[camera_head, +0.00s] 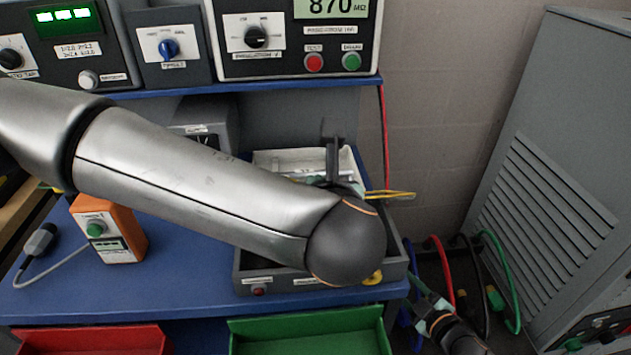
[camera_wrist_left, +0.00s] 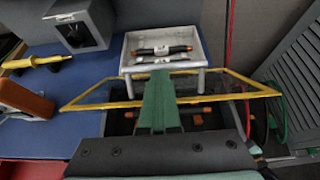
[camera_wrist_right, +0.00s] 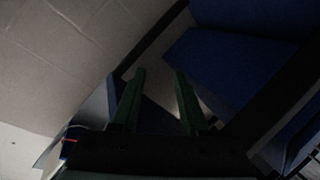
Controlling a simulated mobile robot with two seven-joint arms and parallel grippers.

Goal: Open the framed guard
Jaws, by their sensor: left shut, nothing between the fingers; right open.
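The framed guard shows in the left wrist view as a thin yellow frame (camera_wrist_left: 100,105) spread over the grey box. In the head view only its right corner (camera_head: 398,194) shows, nearly edge-on and apart from the box's rim; my left arm hides the rest. My left gripper (camera_wrist_left: 161,73) is shut and empty, its green fingers crossing over the frame; I cannot tell whether they touch it. The grey box (camera_head: 262,280) stands at the bench's right front. My right gripper (camera_wrist_right: 158,72) is open and empty, away from the guard, low beside the bench.
An orange handheld box (camera_head: 122,232) stands left on the blue bench. Instruments (camera_head: 298,65) line the shelf above. Coloured cables (camera_head: 500,275) and a grey cabinet (camera_head: 560,150) are at right. Red and green bins (camera_head: 310,325) sit in front.

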